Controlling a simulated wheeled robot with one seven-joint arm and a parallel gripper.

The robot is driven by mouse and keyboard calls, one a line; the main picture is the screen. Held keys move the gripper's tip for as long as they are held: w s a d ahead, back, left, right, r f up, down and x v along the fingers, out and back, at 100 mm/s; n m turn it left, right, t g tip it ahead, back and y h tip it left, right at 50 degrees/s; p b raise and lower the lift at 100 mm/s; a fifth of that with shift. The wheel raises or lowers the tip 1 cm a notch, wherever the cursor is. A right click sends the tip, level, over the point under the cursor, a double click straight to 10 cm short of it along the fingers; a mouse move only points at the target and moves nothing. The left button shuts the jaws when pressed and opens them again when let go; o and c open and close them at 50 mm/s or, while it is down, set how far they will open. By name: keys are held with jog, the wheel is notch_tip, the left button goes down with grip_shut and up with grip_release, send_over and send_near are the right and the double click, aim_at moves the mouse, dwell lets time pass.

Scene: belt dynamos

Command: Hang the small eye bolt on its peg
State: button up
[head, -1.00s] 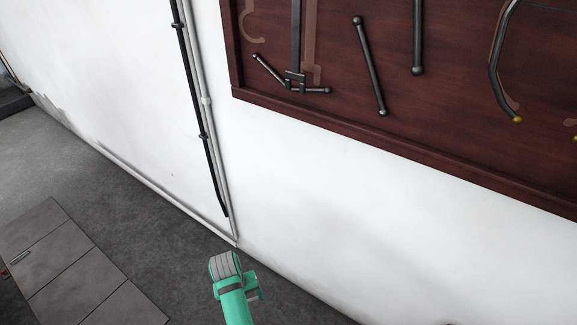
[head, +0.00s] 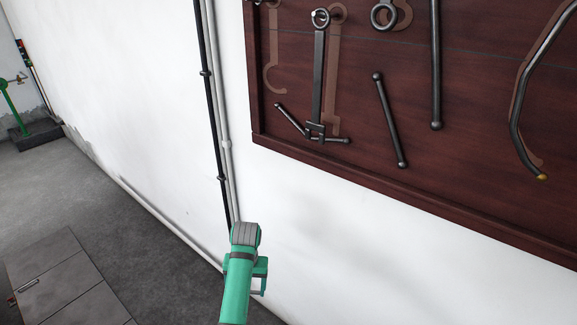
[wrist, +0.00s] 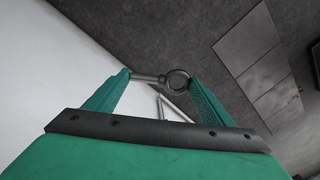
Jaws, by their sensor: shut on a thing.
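In the wrist view my gripper (wrist: 160,79) is shut on a small grey metal eye bolt (wrist: 178,82). Its ring lies by the right finger and its shank reaches across to the left finger. In the head view the eye bolt and my fingertips are hidden; only my green arm shows, low in front of the wall. The dark red tool board (head: 350,165) is above and to the right, well apart from my arm. I cannot tell which peg is the eye bolt's; the upper edge of the board is cut off.
A hook-shaped painted outline (head: 272,75) on the board is bare. A clamp-like tool (head: 318,80), a ring-ended piece (head: 383,16), several rods and a curved bar (head: 518,110) hang there. Pipes (head: 222,130) run down the wall. A green stand (head: 15,110) is far left.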

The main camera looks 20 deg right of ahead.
jog(key=w+d+r+m+t+y, duration=0.1)
jog(key=w+r+m+t, duration=0.3)
jog(key=r, duration=0.8)
jog(key=w+r+m, duration=0.3)
jog(key=w+r, duration=0.3)
jog(key=r, duration=0.6)
jog(key=w+d+r+m+t+y, duration=0.1)
jog(key=w+r+m+t, duration=0.3)
jog(key=r, duration=0.9)
notch_tip(320, 180, up, 24)
jog(key=s+d+m+t+h, duration=0.1)
jog(key=d+m+t+h, duration=0.1)
jog(key=m+t+h, duration=0.25)
jog(key=s+d+r+m+t+h, duration=0.1)
jog(key=s+d+r+m+h, duration=0.15)
jog(key=s+r, duration=0.65)
jog(key=s+d+r+m+h, duration=0.2)
jog(key=s+d+r+h, duration=0.15)
jog(key=r, duration=1.05)
jog(key=s+d+r+m+t+h, duration=0.1)
jog(key=s+d+r+m+h, duration=0.2)
jog(key=s+r, duration=0.6)
jog(key=d+x, duration=0.1)
jog(key=x, duration=0.9)
jog(key=shift+d+r+n, duration=0.25)
jog(key=shift+r+n, duration=0.05)
jog(key=shift+r, duration=0.1)
